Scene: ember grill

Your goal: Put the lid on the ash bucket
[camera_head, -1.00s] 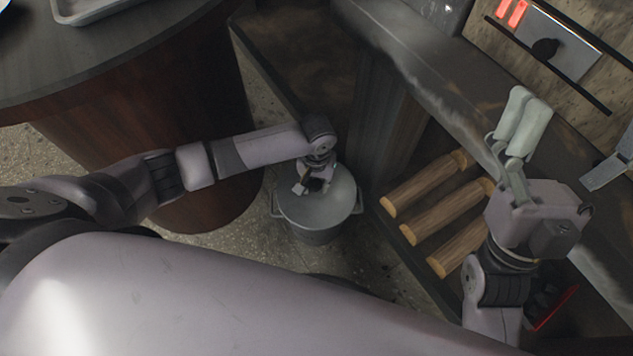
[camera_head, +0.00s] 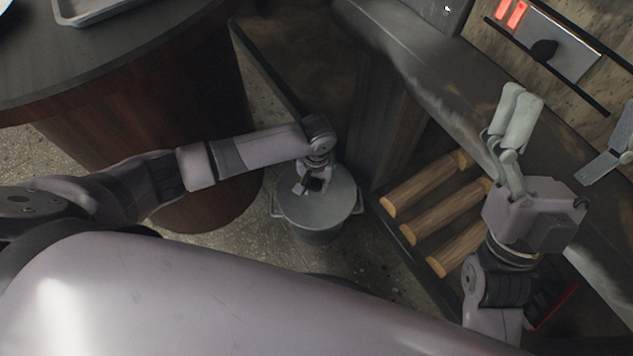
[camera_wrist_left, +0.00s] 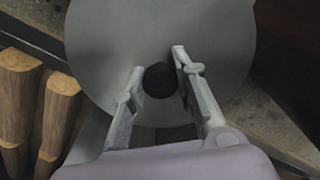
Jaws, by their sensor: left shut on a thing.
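The grey metal ash bucket (camera_head: 316,236) stands on the floor in the head view, with a handle on each side. The round grey lid (camera_head: 335,205) lies over its mouth and lines up closely with the rim. I cannot tell whether the lid touches the rim all round. My left gripper (camera_head: 314,186) is above the lid's middle, shut on its dark knob. The left wrist view shows the fingers on either side of the knob (camera_wrist_left: 159,80), with the lid (camera_wrist_left: 205,35) spread beyond them. My right gripper (camera_head: 524,104) is raised over the counter's edge, its finger gap unclear.
Several logs (camera_head: 436,212) lie in the shelf right of the bucket. The dark counter (camera_head: 400,70) runs above them. A round wooden table (camera_head: 120,70) with a tray (camera_head: 90,14) stands at the left. Bare floor (camera_head: 375,280) shows in front of the bucket.

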